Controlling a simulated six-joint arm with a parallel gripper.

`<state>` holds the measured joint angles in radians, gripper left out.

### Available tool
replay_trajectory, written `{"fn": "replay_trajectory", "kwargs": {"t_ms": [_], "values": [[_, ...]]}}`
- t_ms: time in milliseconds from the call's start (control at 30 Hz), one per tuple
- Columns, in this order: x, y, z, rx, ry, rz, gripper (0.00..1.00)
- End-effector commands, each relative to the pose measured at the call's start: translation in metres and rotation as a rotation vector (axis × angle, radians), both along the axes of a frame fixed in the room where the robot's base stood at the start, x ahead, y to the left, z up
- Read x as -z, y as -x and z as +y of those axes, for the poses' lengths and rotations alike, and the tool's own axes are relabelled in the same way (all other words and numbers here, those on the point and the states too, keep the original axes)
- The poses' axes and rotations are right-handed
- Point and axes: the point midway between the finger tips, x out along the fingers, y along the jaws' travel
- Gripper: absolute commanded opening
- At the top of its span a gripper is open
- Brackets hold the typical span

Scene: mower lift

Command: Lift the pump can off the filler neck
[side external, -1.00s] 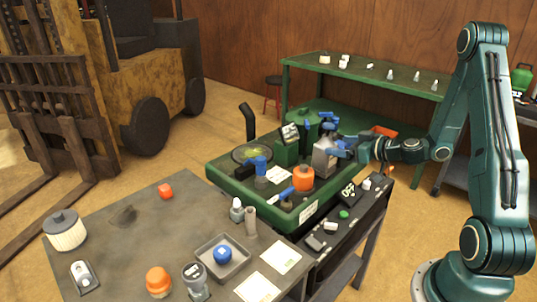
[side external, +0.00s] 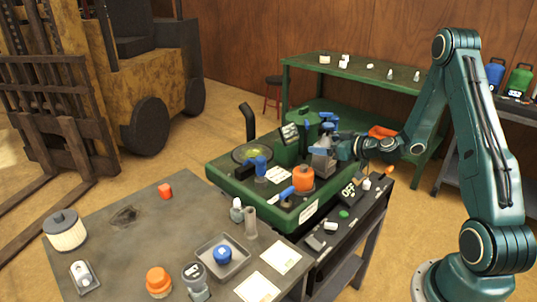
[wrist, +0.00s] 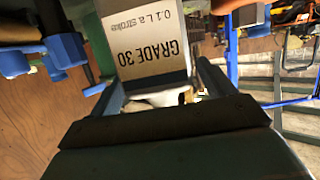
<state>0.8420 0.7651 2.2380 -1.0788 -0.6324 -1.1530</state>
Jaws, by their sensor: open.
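The pump can (side external: 322,168) is a grey box-shaped can on the green mower deck (side external: 240,189). In the wrist view its pale front (wrist: 145,45) reads "GRADE 30" and "0.1 L a stroke", upside down, just ahead of my gripper. My gripper (side external: 328,149) is open at the can's upper part, coming from the right. In the wrist view one finger lies on each side of the can's near end; I cannot tell whether either touches it. The filler neck is hidden beneath the can.
An orange cap (side external: 303,178) and a blue-handled part (side external: 259,166) stand on the deck close by. A black cart (side external: 350,205) with small items is in front of it. The grey table (side external: 120,245) holds several loose parts. A green bench (side external: 375,75) stands behind.

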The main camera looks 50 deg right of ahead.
Motion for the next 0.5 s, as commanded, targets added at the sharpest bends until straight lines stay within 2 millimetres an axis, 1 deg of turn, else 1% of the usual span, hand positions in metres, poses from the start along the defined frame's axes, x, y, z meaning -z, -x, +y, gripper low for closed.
{"fn": "replay_trajectory", "kwargs": {"t_ms": [367, 400, 467, 500], "values": [[0.0001, 0.0004, 0.0, 0.0, 0.0, 0.0, 0.82], [0.0001, 0.0004, 0.0, 0.0, 0.0, 0.0, 0.8], [0.0, 0.0005, 0.0, 0.0, 0.0, 0.0, 0.68], [0.0, 0.0005, 0.0, 0.0, 0.0, 0.0, 0.6]]}}
